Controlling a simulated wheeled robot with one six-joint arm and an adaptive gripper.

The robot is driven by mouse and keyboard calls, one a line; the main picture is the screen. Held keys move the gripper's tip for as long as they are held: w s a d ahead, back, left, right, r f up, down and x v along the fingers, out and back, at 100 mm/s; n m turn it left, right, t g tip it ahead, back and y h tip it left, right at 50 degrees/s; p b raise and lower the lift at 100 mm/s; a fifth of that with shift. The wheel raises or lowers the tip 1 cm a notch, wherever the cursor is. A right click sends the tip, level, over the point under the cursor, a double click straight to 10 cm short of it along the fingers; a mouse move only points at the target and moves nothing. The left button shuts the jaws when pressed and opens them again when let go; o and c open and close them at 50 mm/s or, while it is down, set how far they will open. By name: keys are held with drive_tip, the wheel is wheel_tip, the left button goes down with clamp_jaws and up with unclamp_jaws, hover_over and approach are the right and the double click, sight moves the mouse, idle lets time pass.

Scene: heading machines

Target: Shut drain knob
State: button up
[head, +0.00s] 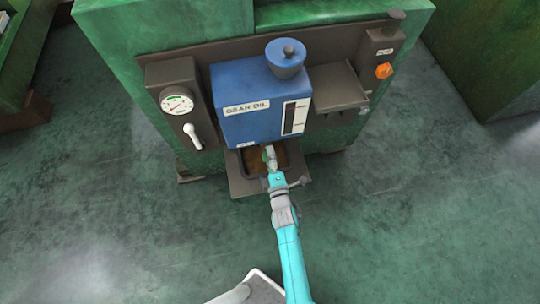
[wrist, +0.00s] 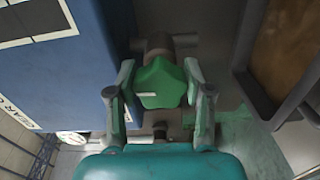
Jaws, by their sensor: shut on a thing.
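The drain knob (wrist: 160,84) is a green, lobed knob on a dark stem, low on the front of the blue gear oil tank (head: 248,118). In the wrist view my gripper (wrist: 160,82) has one finger on each side of the knob and is shut on it. In the head view my gripper (head: 270,158) is at the tank's lower edge, and only a bit of green shows there. The blue tank side (wrist: 70,70) fills the left of the wrist view. I cannot tell from these frames how far the knob is turned.
A dark tray (head: 240,183) with brown contents sits below the tank. A gauge (head: 177,103) and white lever (head: 193,137) are at left. An empty shelf (head: 338,90) and an orange knob (head: 384,71) are at right. The floor in front is clear.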

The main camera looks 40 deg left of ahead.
drive_tip(key=shift+a+n, duration=0.1)
drive_tip(key=shift+n, duration=0.5)
drive_tip(key=o, duration=1.2)
drive_tip(key=v, duration=1.2)
